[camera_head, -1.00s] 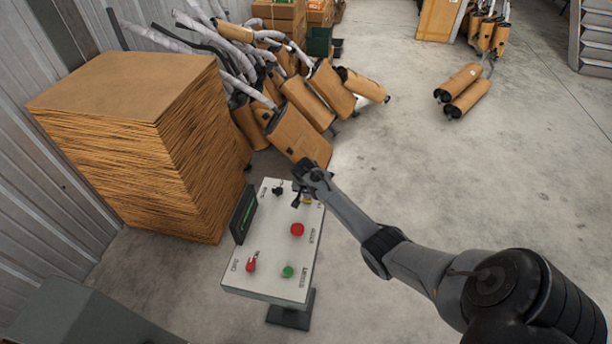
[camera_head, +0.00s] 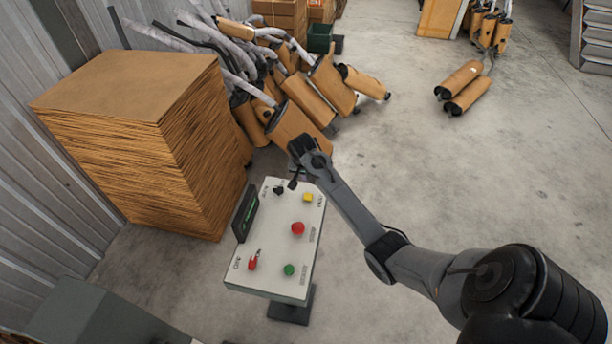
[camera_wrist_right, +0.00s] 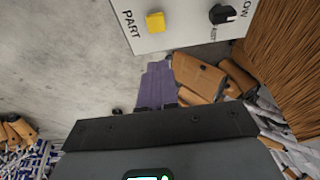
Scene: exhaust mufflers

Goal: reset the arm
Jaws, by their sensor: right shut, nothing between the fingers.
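My right arm reaches in from the lower right in the head view. Its gripper (camera_head: 293,183) is above the far edge of a white control panel (camera_head: 268,257), near the black knob (camera_head: 279,190) and the yellow button (camera_head: 308,197). In the right wrist view the gripper's purple fingers (camera_wrist_right: 156,84) are together with nothing between them. They are apart from the panel, which shows at the top with the yellow button and the black knob. My left gripper is not in view.
The panel also has a red button (camera_head: 298,228), a green button (camera_head: 289,270) and a red switch (camera_head: 253,264). A tall cardboard stack (camera_head: 140,140) stands left of it. Wrapped mufflers (camera_head: 308,98) lie behind. The concrete floor to the right is mostly clear.

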